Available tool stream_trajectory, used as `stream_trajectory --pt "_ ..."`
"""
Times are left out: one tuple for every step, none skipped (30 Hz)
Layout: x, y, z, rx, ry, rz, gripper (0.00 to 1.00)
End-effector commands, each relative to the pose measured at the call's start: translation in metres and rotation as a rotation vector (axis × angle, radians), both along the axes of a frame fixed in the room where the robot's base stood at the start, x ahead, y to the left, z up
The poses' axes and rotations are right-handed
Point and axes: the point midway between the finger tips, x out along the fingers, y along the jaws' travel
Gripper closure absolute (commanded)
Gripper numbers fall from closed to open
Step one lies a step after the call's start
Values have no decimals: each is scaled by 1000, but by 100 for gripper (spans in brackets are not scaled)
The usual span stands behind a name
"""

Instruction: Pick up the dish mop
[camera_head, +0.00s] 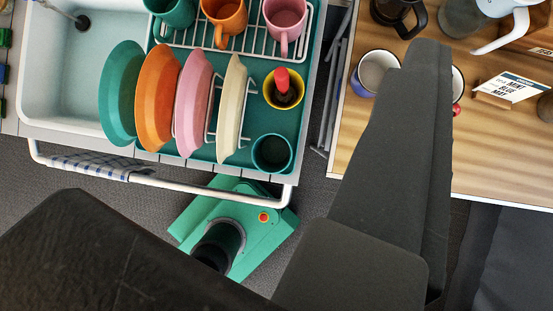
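A slim item with a red top and a dark lower part (283,80) stands in a yellow cup (298,97) at the right side of the dish rack. It looks like the dish mop, but its head is not clear from above. My gripper (395,150) shows as a large dark grey form reaching up the right half of the picture, well to the right of the yellow cup and apart from it. Its fingertips are not clearly seen, so I cannot tell its opening. Nothing visible is held. A dark form fills the lower left corner.
Teal, orange, pink and cream plates (154,95) stand left of the yellow cup. Mugs (224,22) are behind, and a teal cup (272,153) is in front. A white rail (215,191) with a cloth (95,163) runs along the front. A wooden counter (500,150) is at right.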

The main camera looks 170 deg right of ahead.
Motion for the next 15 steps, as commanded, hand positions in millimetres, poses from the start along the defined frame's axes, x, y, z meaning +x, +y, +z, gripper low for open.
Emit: stream_trajectory --pt "10 11 -11 -40 58 51 57" --pt "13 16 -21 -66 96 82 57" --pt "17 24 -32 -98 138 124 57" --pt "20 29 -41 -123 172 156 57" --pt "22 34 -51 -146 207 191 57" --pt "26 41 -61 -177 247 236 57" --pt "27 46 -69 -199 281 270 57" --pt "28 52 -79 -221 317 306 57" --pt "29 59 -91 -249 359 355 57" --pt "29 63 -99 -269 392 390 57" --pt "29 69 -108 -289 425 427 57" --pt "30 75 -118 -313 462 474 57" --pt "29 79 -124 -330 492 508 57" --pt "28 83 -132 -346 521 542 57" --pt "27 88 -142 -364 556 583 57"
